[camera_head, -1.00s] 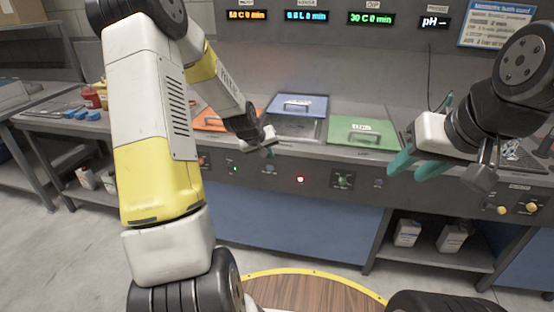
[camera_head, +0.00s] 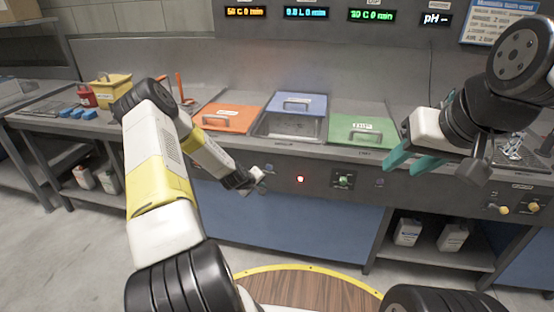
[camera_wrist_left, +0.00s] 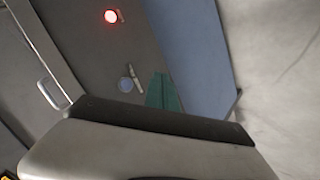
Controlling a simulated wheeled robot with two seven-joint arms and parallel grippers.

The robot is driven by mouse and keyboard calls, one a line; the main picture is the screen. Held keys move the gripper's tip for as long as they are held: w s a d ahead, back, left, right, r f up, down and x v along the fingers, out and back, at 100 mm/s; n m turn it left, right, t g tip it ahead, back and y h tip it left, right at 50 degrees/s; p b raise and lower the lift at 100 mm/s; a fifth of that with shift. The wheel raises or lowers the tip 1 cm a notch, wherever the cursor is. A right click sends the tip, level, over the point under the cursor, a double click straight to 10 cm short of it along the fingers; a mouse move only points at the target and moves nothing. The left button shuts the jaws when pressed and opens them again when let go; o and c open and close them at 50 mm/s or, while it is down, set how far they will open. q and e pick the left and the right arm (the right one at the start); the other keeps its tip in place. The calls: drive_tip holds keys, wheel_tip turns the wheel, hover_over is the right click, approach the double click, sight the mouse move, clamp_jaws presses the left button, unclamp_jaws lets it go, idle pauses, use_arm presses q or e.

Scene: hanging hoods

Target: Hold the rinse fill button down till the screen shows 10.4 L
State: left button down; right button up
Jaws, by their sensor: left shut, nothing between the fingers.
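The rinse screen (camera_head: 306,13) shows cyan text that looks like 9.8 L 0 min, small and blurred. A round blue button (camera_head: 269,168) sits on the front panel below the blue-lidded basin; its label is not readable. It also shows in the left wrist view (camera_wrist_left: 126,84). My left gripper (camera_head: 261,187) is shut and empty, close to this button in the picture. Its teal fingertips (camera_wrist_left: 163,93) appear beside the button in the wrist view; contact cannot be told. My right gripper (camera_head: 417,162) has its teal fingers apart, in front of the panel at the right.
A lit red lamp (camera_head: 300,179), a green knob (camera_head: 344,180) and another blue button (camera_head: 379,183) line the panel. Orange (camera_head: 228,118), blue (camera_head: 300,104) and green (camera_head: 362,131) lids lie above. Bottles stand on the shelf below right.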

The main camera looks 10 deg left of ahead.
sight(269, 167)
use_arm(q)
drive_tip(key=shift+w, duration=0.1)
drive_tip(key=shift+w+d, duration=0.15)
drive_tip(key=shift+w, duration=4.15)
drive_tip(key=shift+w, duration=0.1)
drive_tip(key=shift+w, duration=0.3)
drive_tip(key=shift+w, duration=0.4)
idle(2.8)
